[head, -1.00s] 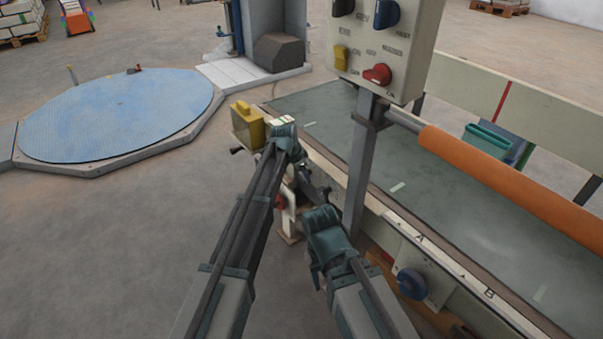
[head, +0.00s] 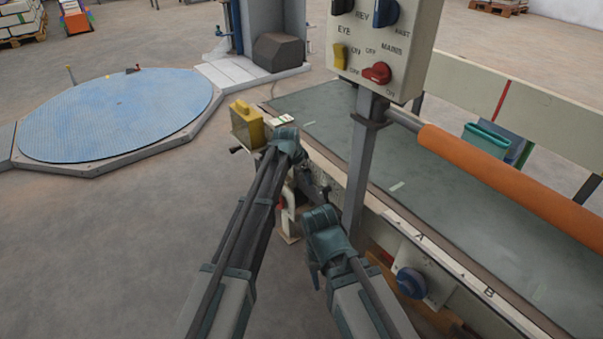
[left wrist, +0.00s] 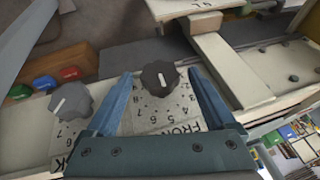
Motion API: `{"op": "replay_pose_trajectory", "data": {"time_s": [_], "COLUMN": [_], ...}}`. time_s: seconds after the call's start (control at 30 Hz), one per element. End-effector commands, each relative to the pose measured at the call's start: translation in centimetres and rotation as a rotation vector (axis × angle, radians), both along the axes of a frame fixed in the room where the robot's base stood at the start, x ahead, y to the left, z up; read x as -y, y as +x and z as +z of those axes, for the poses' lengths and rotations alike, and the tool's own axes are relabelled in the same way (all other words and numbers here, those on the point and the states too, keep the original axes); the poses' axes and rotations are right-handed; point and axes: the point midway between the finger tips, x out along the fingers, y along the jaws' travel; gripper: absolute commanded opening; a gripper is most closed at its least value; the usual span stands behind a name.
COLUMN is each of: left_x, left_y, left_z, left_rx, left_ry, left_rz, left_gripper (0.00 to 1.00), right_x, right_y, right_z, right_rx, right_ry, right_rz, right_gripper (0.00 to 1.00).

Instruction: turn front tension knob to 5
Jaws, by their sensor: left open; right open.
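The front tension knob (left wrist: 160,77), dark and lobed with a white pointer line, shows in the left wrist view above a pale plate (left wrist: 165,115) with numbers and the partly covered word FRONT. Which number the pointer marks I cannot tell. My left gripper (left wrist: 161,73) is open, its two blue fingers on either side of the knob with gaps visible at both sides. In the head view my left arm reaches toward the machine's near end, and its fingers are hidden there. My right gripper (head: 316,275) is low beside the machine and its fingers barely show.
In the head view, a control box (head: 385,45) stands on a post (head: 361,165) beside the conveyor belt (head: 425,190). A blue knob (head: 410,282) is right of my right arm.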

Motion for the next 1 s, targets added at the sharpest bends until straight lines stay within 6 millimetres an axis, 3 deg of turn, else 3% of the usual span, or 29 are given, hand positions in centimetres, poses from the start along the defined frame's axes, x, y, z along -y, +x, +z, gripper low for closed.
{"op": "replay_pose_trajectory", "data": {"time_s": [0.27, 0.8, 1.0], "left_x": [-0.4, -2.0, -2.5], "left_y": [-0.8, -4.2, -5.2], "left_z": [2.2, 10.1, 12.1], "left_rx": [0.0, 0.0, 0.0], "left_ry": [0.0, 0.0, 0.0], "left_rz": [0.001, 0.0, 0.0], "left_gripper": [0.89, 0.89, 0.89], "right_x": [0.0, 0.1, 0.2], "right_y": [0.0, 0.0, 0.0], "right_z": [2.2, 10.1, 12.1], "right_rx": [0.0, -0.001, -0.002], "right_ry": [0.0, -0.007, -0.008], "right_rz": [0.004, 0.0, -0.004], "right_gripper": [0.5, 0.5, 0.5]}}
